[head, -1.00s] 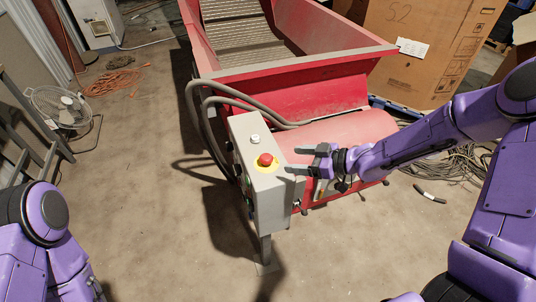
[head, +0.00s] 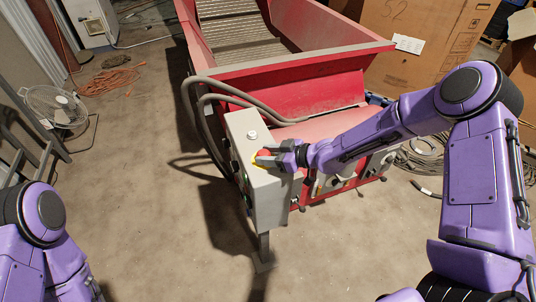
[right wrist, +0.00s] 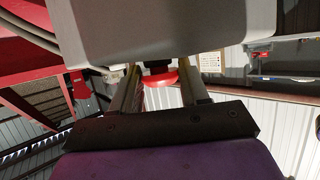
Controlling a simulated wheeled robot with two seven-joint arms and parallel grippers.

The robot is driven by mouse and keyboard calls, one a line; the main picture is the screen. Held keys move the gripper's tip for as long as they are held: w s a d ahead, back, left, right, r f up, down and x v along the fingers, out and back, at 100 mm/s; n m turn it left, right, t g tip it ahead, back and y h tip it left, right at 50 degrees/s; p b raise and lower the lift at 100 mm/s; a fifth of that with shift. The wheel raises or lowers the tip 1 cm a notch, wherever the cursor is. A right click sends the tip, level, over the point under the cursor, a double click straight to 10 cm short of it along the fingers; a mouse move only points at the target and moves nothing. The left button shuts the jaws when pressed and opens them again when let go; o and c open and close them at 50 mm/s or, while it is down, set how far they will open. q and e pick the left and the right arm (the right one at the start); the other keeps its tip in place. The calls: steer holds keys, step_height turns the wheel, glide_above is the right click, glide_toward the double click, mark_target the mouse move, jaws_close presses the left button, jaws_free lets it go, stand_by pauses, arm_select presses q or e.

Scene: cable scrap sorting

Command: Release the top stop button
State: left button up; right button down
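The grey control box (head: 262,187) stands on a post in front of the red machine. Its top stop button is a red mushroom cap (head: 264,153) on a yellow ring (head: 259,163), mostly covered by my right gripper in the head view. My right gripper (head: 268,154) reaches in from the right, low over the box top. In the right wrist view the red cap (right wrist: 160,78) sits between the two open fingers (right wrist: 160,88), with a narrow gap seen on each side. My left arm is at the lower left; its gripper is not clearly in view.
A white round fitting (head: 252,134) sits on the box top behind the button. Grey hoses (head: 200,110) loop behind the box to the red machine (head: 300,80). A fan (head: 55,106) stands at the left.

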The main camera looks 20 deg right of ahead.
steer(key=shift+r+p, duration=0.9)
steer(key=shift+w+f, duration=0.1)
steer(key=c, duration=0.5)
jaws_free()
steer(key=shift+c, duration=0.2)
steer(key=shift+d, duration=0.1)
steer(key=v, duration=1)
steer(key=shift+s, duration=0.25)
steer(key=shift+d, duration=0.15)
